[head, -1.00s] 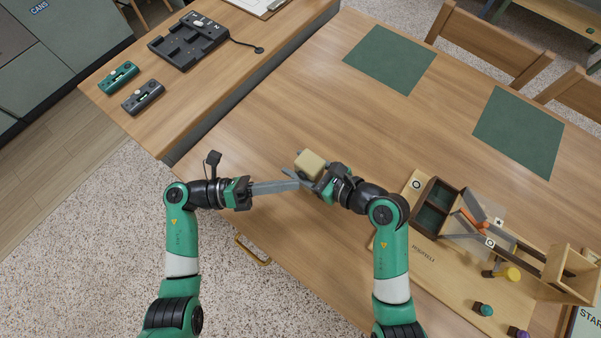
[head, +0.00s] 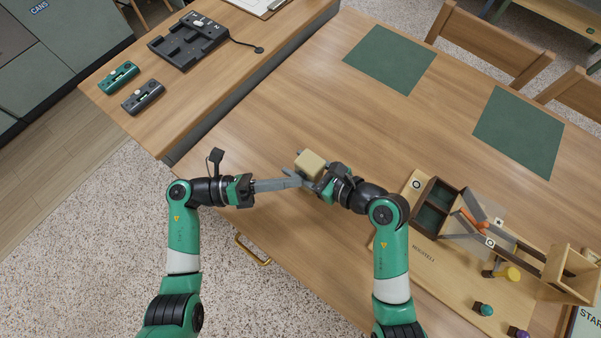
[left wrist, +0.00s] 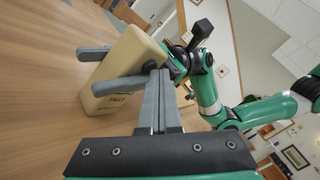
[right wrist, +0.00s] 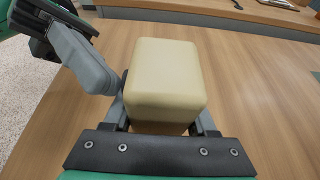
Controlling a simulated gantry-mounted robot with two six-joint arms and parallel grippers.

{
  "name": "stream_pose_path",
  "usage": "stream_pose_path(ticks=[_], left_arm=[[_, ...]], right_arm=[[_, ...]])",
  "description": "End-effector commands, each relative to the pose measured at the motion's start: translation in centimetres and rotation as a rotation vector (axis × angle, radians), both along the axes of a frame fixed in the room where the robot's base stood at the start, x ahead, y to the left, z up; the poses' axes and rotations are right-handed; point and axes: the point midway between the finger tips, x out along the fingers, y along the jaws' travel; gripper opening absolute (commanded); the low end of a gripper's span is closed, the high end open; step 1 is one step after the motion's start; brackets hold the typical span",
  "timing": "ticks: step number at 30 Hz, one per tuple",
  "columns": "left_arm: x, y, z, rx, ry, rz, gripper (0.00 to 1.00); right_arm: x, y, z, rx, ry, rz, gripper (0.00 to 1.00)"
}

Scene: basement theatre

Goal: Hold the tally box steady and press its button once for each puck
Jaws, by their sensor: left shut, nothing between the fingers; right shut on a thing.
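The tally box (head: 311,163) is a cream block with rounded edges, held just above the table. My right gripper (head: 307,176) is shut on it; its grey fingers clasp the box in the left wrist view (left wrist: 106,70). The face with "TALLY" lettering shows there on the box (left wrist: 122,72). My left gripper (head: 298,181) is shut and empty, its fingertips (left wrist: 157,76) at or very near that face. The right wrist view shows the plain back of the box (right wrist: 165,78). No pucks are clearly identifiable.
A wooden game board (head: 415,262) with compartments, an orange piece (head: 474,222) and coloured knobs stands at the right. Green mats (head: 390,60) lie at the back. A side counter holds a black dock (head: 188,42) and two handheld devices (head: 143,97). The middle table is clear.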

Motion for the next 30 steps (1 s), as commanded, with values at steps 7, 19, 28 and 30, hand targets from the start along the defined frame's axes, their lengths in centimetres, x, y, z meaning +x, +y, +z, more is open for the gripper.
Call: stream_pose_path(ticks=[7, 19, 28, 30], left_arm=[[0.2, -0.1, 0.1, 0.0, -0.001, 0.001, 0.0], [-0.5, 0.4, 0.0, -0.001, -0.001, 0.002, 0.0], [-1.4, 0.9, 0.0, 0.0, -0.001, 0.001, 0.0], [-1.4, 0.9, 0.0, 0.0, -0.001, 0.001, 0.0]], right_arm=[[0.0, 0.1, 0.0, 0.0, 0.001, 0.002, 0.0], [-0.1, 0.1, 0.0, 0.0, 0.001, 0.002, 0.0], [0.0, 0.0, 0.0, 0.0, 0.0, 0.001, 0.0], [0.0, 0.0, 0.0, 0.0, 0.0, 0.001, 0.0]])
